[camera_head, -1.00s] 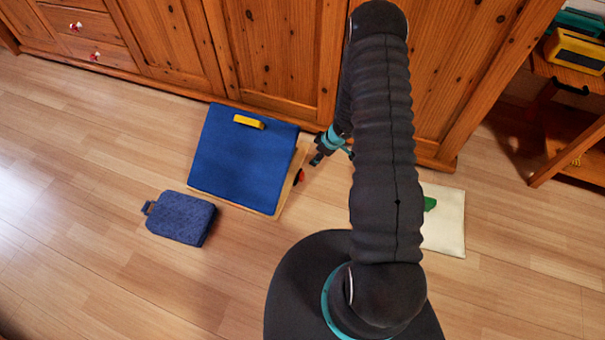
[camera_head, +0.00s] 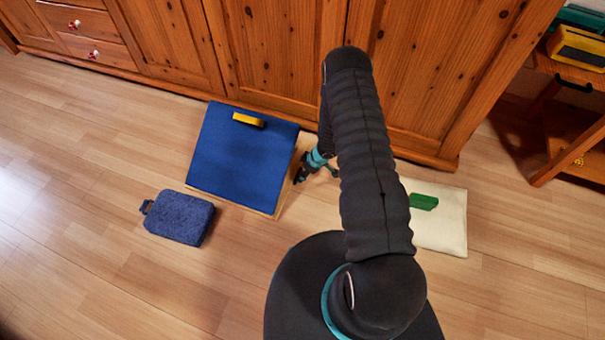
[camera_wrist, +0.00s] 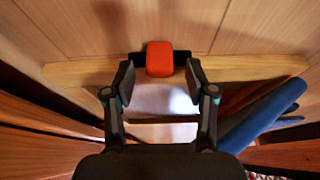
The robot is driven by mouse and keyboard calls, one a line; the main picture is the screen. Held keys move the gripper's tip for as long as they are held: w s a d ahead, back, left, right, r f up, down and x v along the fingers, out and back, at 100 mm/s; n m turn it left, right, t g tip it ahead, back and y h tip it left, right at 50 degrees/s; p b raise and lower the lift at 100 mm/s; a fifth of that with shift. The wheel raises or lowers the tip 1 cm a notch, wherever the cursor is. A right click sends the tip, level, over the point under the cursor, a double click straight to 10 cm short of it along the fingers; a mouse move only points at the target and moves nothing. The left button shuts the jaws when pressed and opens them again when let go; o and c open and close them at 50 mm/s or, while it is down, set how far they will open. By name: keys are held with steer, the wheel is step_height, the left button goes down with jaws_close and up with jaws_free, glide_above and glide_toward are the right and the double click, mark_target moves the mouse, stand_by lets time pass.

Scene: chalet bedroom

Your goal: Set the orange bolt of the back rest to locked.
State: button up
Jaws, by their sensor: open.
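The back rest (camera_head: 245,155) is a blue padded panel on a light wooden frame, leaning in front of the wooden cabinet. A yellow piece sits at its top edge. In the wrist view, the orange bolt (camera_wrist: 159,58) is a red-orange block on a dark strip at the wooden edge of the frame (camera_wrist: 90,72). My gripper (camera_wrist: 160,80) is open, with one finger on each side of the bolt and a gap to each. In the head view my gripper (camera_head: 301,174) is at the right side of the back rest and hides the bolt.
A dark blue cushion (camera_head: 180,217) lies on the floor at the left. A cream mat (camera_head: 448,225) with a green block (camera_head: 423,201) lies at the right. The wooden cabinet (camera_head: 275,60) stands close behind. A wooden shelf (camera_head: 560,160) stands at the far right.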

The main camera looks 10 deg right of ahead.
steer(key=shift+w+a+f, duration=0.15)
steer(key=shift+a+f, duration=0.1)
steer(key=shift+f, duration=0.4)
